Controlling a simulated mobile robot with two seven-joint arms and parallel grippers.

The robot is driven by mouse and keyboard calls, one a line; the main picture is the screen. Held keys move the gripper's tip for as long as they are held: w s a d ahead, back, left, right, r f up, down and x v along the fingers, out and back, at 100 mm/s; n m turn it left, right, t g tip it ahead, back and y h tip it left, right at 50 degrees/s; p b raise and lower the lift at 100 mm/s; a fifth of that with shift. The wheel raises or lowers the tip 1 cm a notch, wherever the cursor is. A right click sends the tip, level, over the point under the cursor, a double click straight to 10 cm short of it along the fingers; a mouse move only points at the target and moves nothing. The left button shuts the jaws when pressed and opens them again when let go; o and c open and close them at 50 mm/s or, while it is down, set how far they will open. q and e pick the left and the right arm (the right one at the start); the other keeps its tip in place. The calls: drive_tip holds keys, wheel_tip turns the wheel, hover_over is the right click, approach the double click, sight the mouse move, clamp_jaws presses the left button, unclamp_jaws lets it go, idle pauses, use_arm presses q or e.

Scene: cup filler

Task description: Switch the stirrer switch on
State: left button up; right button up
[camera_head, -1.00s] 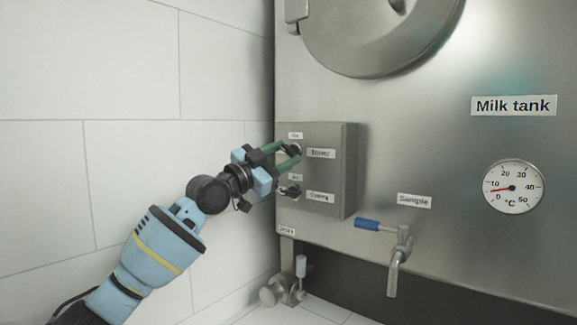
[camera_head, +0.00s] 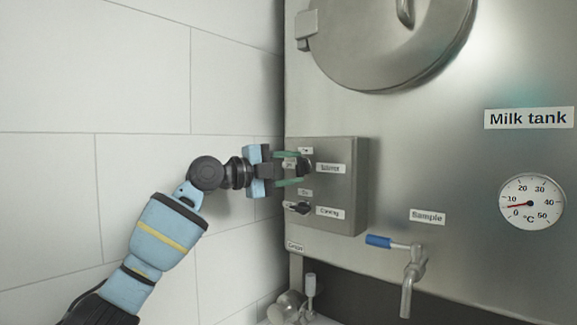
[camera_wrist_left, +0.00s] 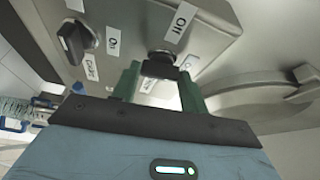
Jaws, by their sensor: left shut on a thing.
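The stirrer switch (camera_head: 304,167) is the upper dark knob on the grey control box, beside the label reading Stirrer (camera_head: 330,168). My left gripper (camera_head: 289,168) is at this knob in the head view, with one green finger above it and one below. It is shut on the knob. In the left wrist view the dark knob (camera_wrist_left: 160,66) sits between the two green fingers of my left gripper (camera_wrist_left: 160,82). An Off label (camera_wrist_left: 181,22) shows above the knob there. Finer detail of the knob's pointer is hidden. My right gripper is not in view.
A second dark knob (camera_head: 298,208), labelled Cooling, sits just below on the control box (camera_head: 352,190). The milk tank (camera_head: 440,150) carries a thermometer (camera_head: 531,202) and a blue-handled sample tap (camera_head: 412,268). A white tiled wall stands close on the left.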

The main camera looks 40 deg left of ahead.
use_arm(q)
drive_tip(key=shift+r+m, duration=0.15)
drive_tip(key=shift+m, duration=0.35)
drive_tip(key=shift+g, duration=0.3)
drive_tip(key=shift+m, duration=0.3)
drive_tip(key=o, duration=1)
